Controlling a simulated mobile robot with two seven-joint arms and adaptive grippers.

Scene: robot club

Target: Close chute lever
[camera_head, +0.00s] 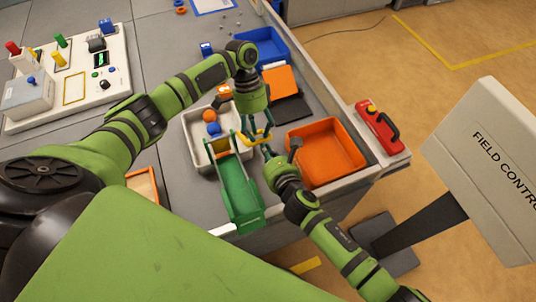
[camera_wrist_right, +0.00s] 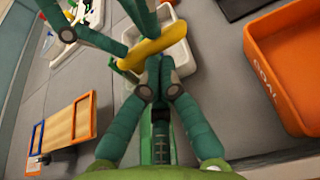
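The green chute (camera_head: 238,192) slopes down from the white tray toward the table's front edge. A yellow curved piece (camera_head: 258,139) lies across its upper end; I cannot tell whether it is the chute lever. It also shows in the right wrist view (camera_wrist_right: 153,48). My left gripper (camera_head: 257,128) points down over the yellow piece, its fingers apart on the piece's far side. My right gripper (camera_head: 268,152) is close to the piece's near side. In the right wrist view its fingertips (camera_wrist_right: 160,62) are together, beside the yellow piece, with nothing visible between them.
The white tray (camera_head: 196,155) holds an orange and a blue ball. An orange bin (camera_head: 325,153) stands right of my right gripper. A blue bin (camera_head: 263,48) is behind. A control board (camera_head: 75,90) lies at left, a red case (camera_head: 377,125) at the right corner.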

